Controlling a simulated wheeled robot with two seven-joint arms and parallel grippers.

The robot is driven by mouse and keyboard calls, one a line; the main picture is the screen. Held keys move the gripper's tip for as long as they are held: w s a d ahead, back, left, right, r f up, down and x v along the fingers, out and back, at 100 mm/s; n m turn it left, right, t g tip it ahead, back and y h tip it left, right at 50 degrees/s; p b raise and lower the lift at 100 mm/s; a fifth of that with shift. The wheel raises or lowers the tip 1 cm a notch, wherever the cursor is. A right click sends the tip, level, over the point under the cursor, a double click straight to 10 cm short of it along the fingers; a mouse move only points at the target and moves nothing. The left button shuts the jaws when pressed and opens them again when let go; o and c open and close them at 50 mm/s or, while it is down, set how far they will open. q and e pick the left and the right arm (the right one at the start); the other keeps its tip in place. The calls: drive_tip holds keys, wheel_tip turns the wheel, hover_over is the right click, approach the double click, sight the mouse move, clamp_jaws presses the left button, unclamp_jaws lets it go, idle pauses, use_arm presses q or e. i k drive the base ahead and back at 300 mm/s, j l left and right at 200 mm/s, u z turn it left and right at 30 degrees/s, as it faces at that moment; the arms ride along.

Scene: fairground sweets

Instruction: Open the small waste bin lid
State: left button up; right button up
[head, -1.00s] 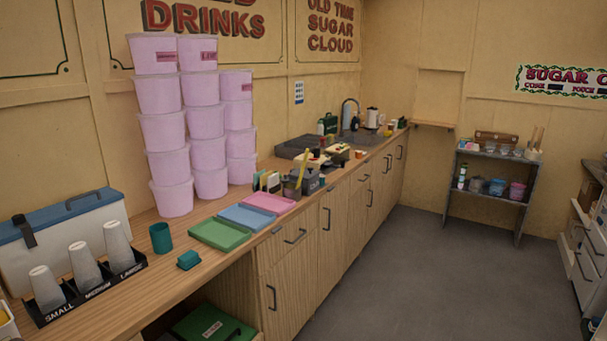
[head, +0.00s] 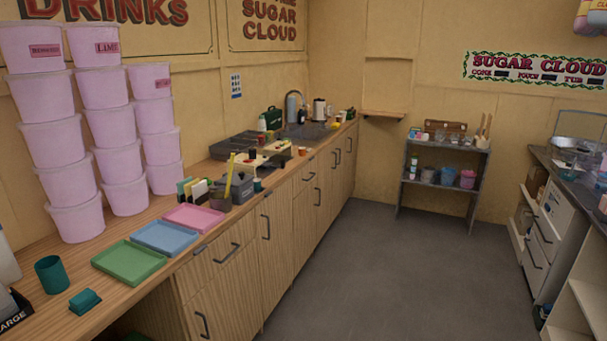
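I cannot clearly pick out a small waste bin or its lid. A teal open-topped cylinder (head: 52,275) stands on the wooden counter (head: 150,312) at the lower left. A small teal block-like object (head: 85,301) lies beside it, apart from it. I cannot tell whether either belongs to a bin. Neither of my grippers is in view.
Green (head: 128,262), blue (head: 165,237) and pink (head: 194,217) trays lie on the counter before stacked pink tubs (head: 122,178). A grey shelf unit (head: 443,178) stands at the back. White drawers (head: 540,238) stand at right. The grey floor (head: 400,280) between is clear.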

sight(238, 180)
drive_tip(key=i+l+z, duration=0.3)
drive_tip(key=i, duration=0.5)
drive_tip(key=i+l+z, duration=0.1)
drive_tip(key=i+z, duration=0.2)
drive_tip(key=i, duration=0.55)
